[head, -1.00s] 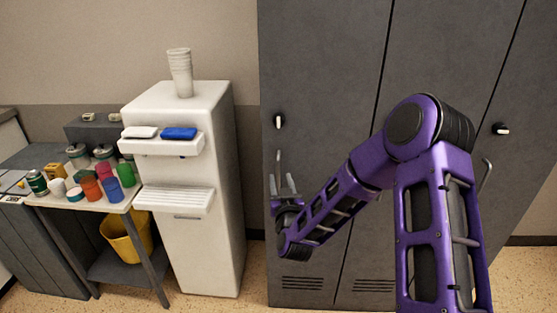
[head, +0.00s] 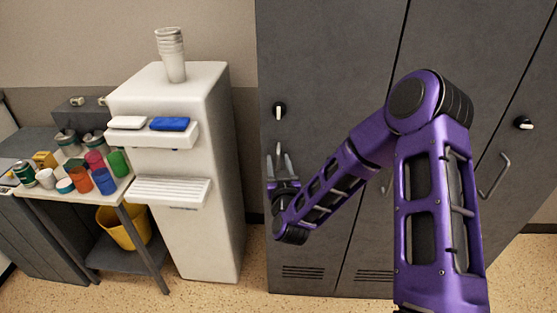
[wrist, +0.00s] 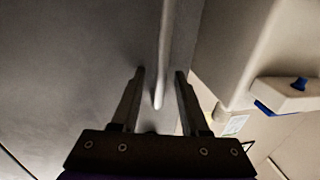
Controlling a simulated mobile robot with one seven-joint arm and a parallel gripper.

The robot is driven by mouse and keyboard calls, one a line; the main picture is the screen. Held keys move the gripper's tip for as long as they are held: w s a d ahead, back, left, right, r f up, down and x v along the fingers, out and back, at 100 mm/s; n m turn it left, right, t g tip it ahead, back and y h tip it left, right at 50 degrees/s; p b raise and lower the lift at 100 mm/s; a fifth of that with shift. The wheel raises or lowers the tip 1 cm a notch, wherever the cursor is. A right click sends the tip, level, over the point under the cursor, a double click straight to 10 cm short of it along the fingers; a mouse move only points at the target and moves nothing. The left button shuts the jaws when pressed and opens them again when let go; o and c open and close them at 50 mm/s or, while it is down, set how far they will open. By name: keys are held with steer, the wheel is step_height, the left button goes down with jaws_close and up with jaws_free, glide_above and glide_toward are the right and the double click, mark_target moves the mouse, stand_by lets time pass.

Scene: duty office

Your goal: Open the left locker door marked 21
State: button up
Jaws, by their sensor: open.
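The left locker door (head: 325,60) is a flat dark grey panel with a knob (head: 279,111) near its left edge and vents low down. I cannot see the number 21. Below the knob is a thin upright bar handle (head: 279,147), partly hidden by my gripper. My gripper (head: 280,163) is open at the handle, low on the door's left side. In the wrist view the handle (wrist: 165,50) runs down between the two open fingers (wrist: 160,78), apart from both fingertips. The door is shut.
A white water dispenser (head: 175,220) with cups on top stands close left of the lockers. A side table (head: 80,200) with several colored cups and cans is further left. Another locker handle (head: 495,176) is at the right. Speckled floor is free in front.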

jaws_close()
stand_by(1.4)
